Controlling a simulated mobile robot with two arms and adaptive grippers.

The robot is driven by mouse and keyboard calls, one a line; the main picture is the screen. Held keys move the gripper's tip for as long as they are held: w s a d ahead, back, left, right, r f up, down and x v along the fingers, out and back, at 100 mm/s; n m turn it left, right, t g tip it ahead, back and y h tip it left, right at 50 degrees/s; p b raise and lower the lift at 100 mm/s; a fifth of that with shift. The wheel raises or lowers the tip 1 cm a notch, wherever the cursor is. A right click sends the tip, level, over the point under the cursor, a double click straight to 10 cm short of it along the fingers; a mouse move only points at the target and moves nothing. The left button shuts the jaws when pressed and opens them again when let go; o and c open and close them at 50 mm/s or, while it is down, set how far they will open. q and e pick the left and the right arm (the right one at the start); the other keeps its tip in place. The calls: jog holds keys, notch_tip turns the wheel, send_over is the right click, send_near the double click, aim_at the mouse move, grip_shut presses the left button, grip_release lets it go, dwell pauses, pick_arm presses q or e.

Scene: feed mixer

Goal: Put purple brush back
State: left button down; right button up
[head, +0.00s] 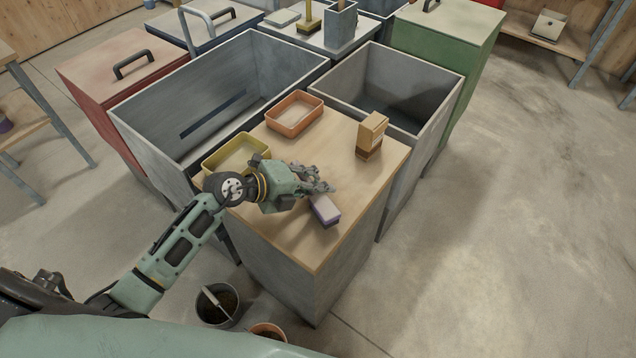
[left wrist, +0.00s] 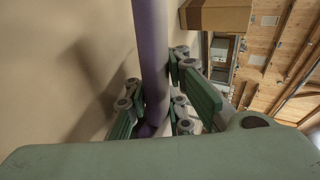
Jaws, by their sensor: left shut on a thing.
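The purple brush (head: 325,210) is a small block with a lilac top, at the front right part of the wooden counter top (head: 345,185). My left gripper (head: 322,187) reaches over the counter from the left and is shut on the brush near its far end. In the left wrist view the brush (left wrist: 152,50) runs as a purple bar between the green fingers (left wrist: 160,105). Whether the brush touches the counter or is slightly raised, I cannot tell. My right gripper is not in view.
On the counter stand a yellow tray (head: 208,164), an orange tray (head: 273,120) and a tan-brown block (head: 371,130). Large open grey bins (head: 150,140) (head: 455,88) flank the counter. A bucket (head: 203,312) stands on the floor in front. The counter's right front edge is close to the brush.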

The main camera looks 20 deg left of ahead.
pick_arm(q)
jog(key=shift+f+b, duration=0.3)
jog(key=shift+f, duration=0.35)
jog(key=c, duration=1.5)
grip_release()
jog(key=shift+f, duration=0.1)
jog(key=shift+s, duration=0.1)
jog(key=v, duration=1.2)
